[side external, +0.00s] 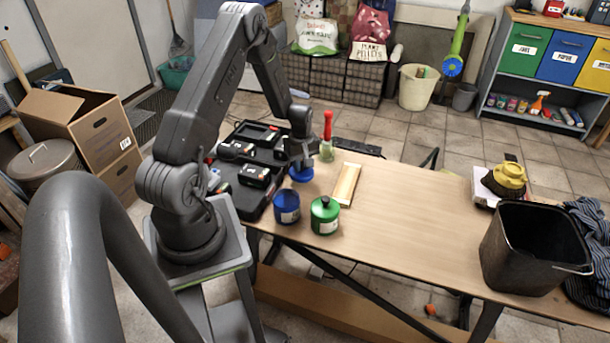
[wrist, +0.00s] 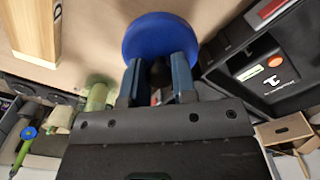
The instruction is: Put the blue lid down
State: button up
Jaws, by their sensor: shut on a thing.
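The blue lid (side external: 301,175) is a round disc under my gripper (side external: 300,158), near the left end of the workbench. In the wrist view the blue lid (wrist: 160,28) sits at the tips of my gripper's fingers (wrist: 159,72), which are shut on it. Part of it is hidden behind the fingers. I cannot tell whether it touches the bench top. A blue jar (side external: 287,208) stands apart from the lid, closer to the side camera, with its top open.
A green jar (side external: 325,217) and a wooden block (side external: 347,184) stand right of the lid. A black tool case (side external: 247,200) lies at left. The middle of the bench (side external: 420,220) is clear; a black bucket (side external: 530,250) stands at right.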

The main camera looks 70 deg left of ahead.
aim_at(305, 170)
jog(key=shift+w+d+f, duration=0.25)
jog(key=shift+w+f, duration=0.2)
jog(key=shift+w, duration=0.05)
jog(key=shift+f, duration=1.85)
jog(key=shift+f, duration=0.15)
jog(key=o, duration=0.9)
